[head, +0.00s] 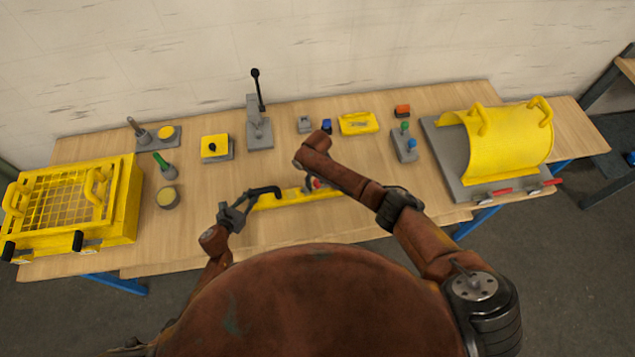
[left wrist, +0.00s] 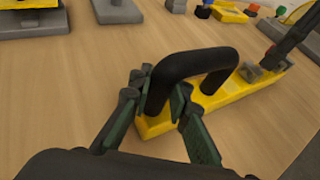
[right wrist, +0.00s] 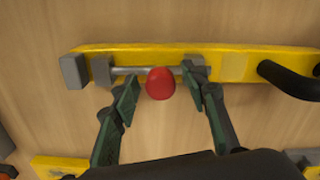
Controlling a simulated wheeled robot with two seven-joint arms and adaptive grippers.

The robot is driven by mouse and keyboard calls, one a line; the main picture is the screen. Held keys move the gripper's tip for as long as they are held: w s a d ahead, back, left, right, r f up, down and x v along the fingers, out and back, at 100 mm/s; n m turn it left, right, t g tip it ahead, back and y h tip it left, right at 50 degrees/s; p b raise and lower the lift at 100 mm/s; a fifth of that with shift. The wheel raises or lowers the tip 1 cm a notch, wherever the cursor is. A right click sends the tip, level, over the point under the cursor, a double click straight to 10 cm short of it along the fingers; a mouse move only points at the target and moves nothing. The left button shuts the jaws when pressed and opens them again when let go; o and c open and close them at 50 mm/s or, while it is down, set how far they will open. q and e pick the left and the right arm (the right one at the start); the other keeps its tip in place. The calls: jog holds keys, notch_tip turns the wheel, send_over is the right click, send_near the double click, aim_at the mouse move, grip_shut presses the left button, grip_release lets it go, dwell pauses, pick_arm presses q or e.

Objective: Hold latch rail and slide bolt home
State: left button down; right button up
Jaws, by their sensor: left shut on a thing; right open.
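The yellow latch rail (head: 275,201) lies on the wooden table and has a black arched handle (left wrist: 205,62) at one end. My left gripper (left wrist: 160,90) is shut on the near leg of that handle. In the right wrist view, the grey bolt rod (right wrist: 130,71) lies along the rail (right wrist: 140,53) between two grey brackets, and a red knob (right wrist: 160,84) sticks out from it. A separate grey block (right wrist: 73,70) stands at the rail's left end. My right gripper (right wrist: 161,82) is open, its fingers on either side of the knob. My right arm hides part of the rail in the head view.
A yellow mesh-topped box (head: 125,215) stands at the left, and a curved yellow cover (head: 505,145) on a grey plate at the right. Behind the rail are a lever stand (head: 259,133), a yellow button box (head: 216,148) and small blocks. Bare table lies around the rail.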

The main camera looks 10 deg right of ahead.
jog(key=shift+c, duration=0.2)
grip_shut()
dwell(0.4)
